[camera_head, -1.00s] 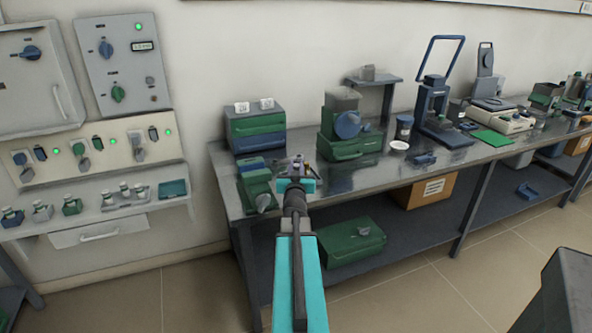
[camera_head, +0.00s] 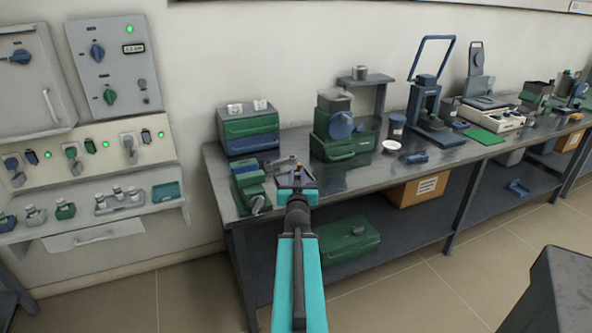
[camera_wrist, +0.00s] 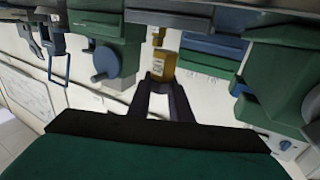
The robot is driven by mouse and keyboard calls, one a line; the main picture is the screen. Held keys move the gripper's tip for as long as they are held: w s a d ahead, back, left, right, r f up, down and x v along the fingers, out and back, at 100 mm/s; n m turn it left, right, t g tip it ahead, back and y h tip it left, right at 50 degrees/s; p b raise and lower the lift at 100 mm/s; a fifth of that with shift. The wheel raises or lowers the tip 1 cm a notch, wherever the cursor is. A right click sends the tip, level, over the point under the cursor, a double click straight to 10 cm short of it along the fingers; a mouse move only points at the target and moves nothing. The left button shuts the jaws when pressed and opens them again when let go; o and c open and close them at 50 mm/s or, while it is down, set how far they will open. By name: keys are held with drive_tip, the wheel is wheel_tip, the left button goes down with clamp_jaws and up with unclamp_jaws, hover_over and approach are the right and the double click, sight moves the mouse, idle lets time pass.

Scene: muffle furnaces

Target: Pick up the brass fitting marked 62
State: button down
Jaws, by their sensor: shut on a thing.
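A brass-yellow fitting (camera_wrist: 162,66) stands between the fingertips of my gripper (camera_wrist: 161,82) in the wrist view. It has a narrower top and a pale label whose marking is too small to read. My dark fingers are shut on its lower end. In the head view my gripper (camera_head: 298,180) is over the left part of the bench, with a tiny yellow spot of the fitting (camera_head: 299,167) showing at its tip. Most of the fitting is hidden there.
The grey bench (camera_head: 350,178) carries a green drawer box (camera_head: 250,130), a green machine with a blue dial (camera_head: 342,126) and a low green device (camera_head: 250,186) close left of my gripper. A wall shelf (camera_head: 110,213) holds small fittings at the left.

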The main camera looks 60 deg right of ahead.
drive_tip(key=shift+s+r+p, duration=0.1)
drive_tip(key=shift+r+p, duration=0.2)
drive_tip(key=shift+p, duration=0.15)
drive_tip(key=p, duration=0.5)
drive_tip(key=shift+s+a, duration=0.2)
drive_tip(key=shift+s, duration=0.2)
drive_tip(key=s+a+p, duration=0.1)
drive_tip(key=p, duration=0.5)
drive_tip(key=shift+r, duration=0.1)
drive_tip(key=s+a+p, duration=0.1)
drive_tip(key=p, duration=0.1)
drive_tip(key=s+a+p, duration=0.1)
drive_tip(key=s+p, duration=0.1)
drive_tip(key=s+a+p, duration=0.1)
drive_tip(key=p, duration=0.2)
drive_tip(key=shift+s, duration=0.3)
drive_tip(key=shift+a, duration=0.1)
drive_tip(key=shift+w, duration=0.1)
